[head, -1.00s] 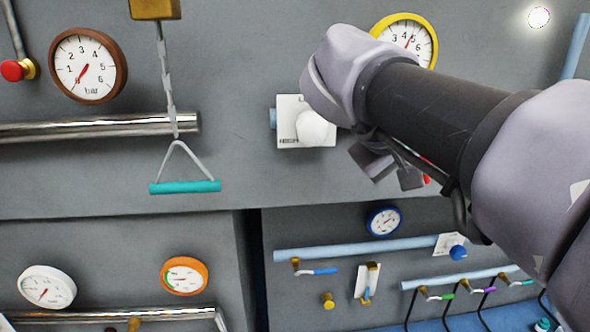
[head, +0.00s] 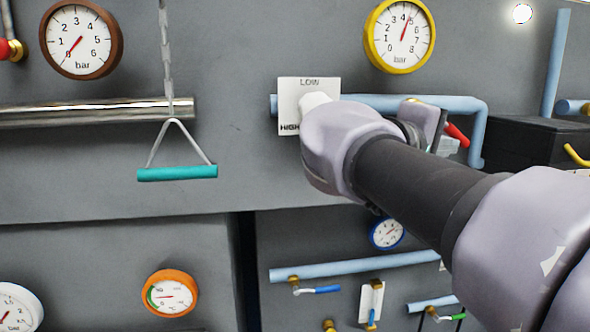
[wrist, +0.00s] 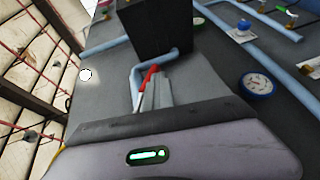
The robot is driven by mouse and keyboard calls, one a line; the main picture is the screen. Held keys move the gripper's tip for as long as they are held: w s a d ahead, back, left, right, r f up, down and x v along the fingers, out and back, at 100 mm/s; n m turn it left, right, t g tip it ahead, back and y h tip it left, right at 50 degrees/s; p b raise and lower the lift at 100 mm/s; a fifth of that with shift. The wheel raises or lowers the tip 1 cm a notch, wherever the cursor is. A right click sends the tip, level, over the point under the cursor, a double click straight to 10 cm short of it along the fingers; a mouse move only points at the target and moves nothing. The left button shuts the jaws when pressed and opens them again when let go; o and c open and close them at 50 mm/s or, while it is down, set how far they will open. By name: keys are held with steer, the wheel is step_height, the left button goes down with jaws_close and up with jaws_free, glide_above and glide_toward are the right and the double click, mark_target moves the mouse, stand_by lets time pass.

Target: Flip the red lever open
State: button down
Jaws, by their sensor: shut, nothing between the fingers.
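The red lever (head: 457,135) shows in the head view just right of my gripper, by the light blue pipe under the yellow gauge. In the wrist view the red lever (wrist: 149,76) stands slanted just beyond my fingertips, in front of a blue pipe bend. My gripper (head: 446,146) is shut and empty. Its grey fingers (wrist: 151,92) lie close together and point toward the lever. The lever's base is partly hidden by my gripper, and I cannot tell whether the fingers touch it.
A white LOW/HIGH plate (head: 296,92) with a white knob is partly behind my wrist. A black box (head: 530,150) juts out right of the lever. A teal pull handle (head: 178,173) hangs at left. Blue pipes and small valves line the lower panel.

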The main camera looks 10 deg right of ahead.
steer(key=d+n+t+h+b, duration=0.1)
steer(key=b, duration=0.3)
steer(key=n+h+b, duration=0.1)
steer(key=h+b, duration=0.1)
steer(key=b, duration=0.1)
steer(key=shift+d+r+t+b, duration=0.25)
steer(key=shift+d+t+b, duration=0.15)
steer(key=shift+d+r+n+t+h+b, duration=0.25)
steer(key=shift+r+n+t+h+b, duration=0.25)
steer(key=shift+b, duration=0.35)
steer(key=shift+d+r+b, duration=0.1)
steer(key=shift+r+b, duration=0.35)
steer(key=shift+b, duration=0.3)
steer(key=shift+d+r, duration=0.1)
steer(key=shift+r, duration=0.05)
